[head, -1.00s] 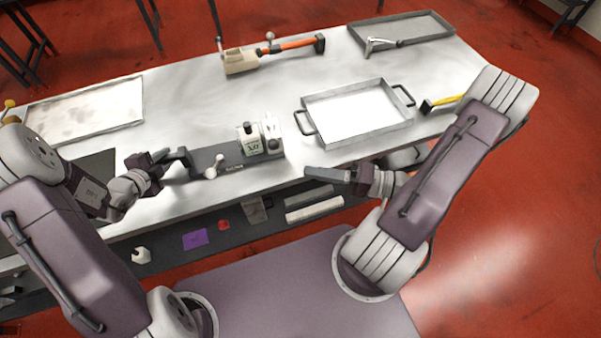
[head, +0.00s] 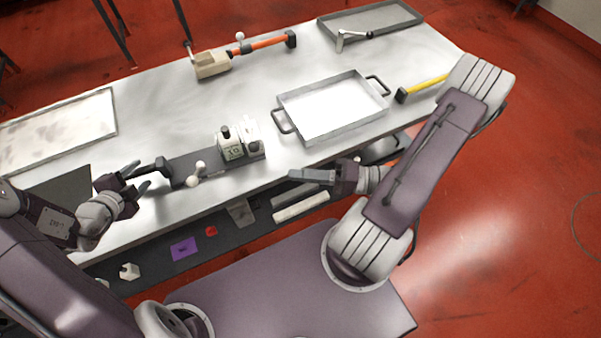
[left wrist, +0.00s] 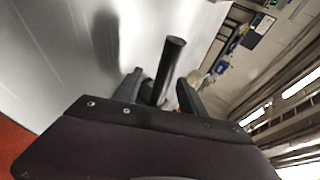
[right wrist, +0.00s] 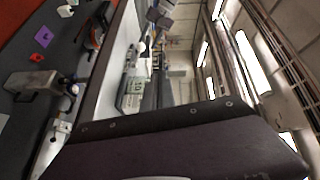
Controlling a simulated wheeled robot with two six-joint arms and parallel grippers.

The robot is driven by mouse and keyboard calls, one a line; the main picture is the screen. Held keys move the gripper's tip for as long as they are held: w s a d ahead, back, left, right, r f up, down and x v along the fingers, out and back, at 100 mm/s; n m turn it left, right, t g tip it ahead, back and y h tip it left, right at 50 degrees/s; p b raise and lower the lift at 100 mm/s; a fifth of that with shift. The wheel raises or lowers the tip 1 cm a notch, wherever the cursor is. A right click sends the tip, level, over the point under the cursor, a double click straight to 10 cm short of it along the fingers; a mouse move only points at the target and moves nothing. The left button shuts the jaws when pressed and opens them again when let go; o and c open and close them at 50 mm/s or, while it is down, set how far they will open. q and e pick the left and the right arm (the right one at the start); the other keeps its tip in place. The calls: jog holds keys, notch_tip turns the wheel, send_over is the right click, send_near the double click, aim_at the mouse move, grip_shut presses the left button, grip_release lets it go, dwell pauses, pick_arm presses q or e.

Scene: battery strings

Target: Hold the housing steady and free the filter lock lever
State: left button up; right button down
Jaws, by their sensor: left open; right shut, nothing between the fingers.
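The white housing (head: 232,147), with a black knob and a printed label, sits on a dark base plate (head: 205,167) near the bench's front edge. It also shows in the right wrist view (right wrist: 131,92). A black handle (head: 160,166), perhaps the lock lever, sticks out at the plate's left end. My left gripper (head: 138,179) is open at that handle. In the left wrist view a dark round bar (left wrist: 168,62) stands between its fingers, not gripped. My right gripper (head: 300,176) is shut and empty, in front of the bench, right of the housing and apart from it.
An orange-handled tool (head: 262,45) lies at the back. Bench is clear between them.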

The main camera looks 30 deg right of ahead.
pick_arm(q)
jog(key=v, duration=0.9)
jog(key=shift+s, duration=0.1)
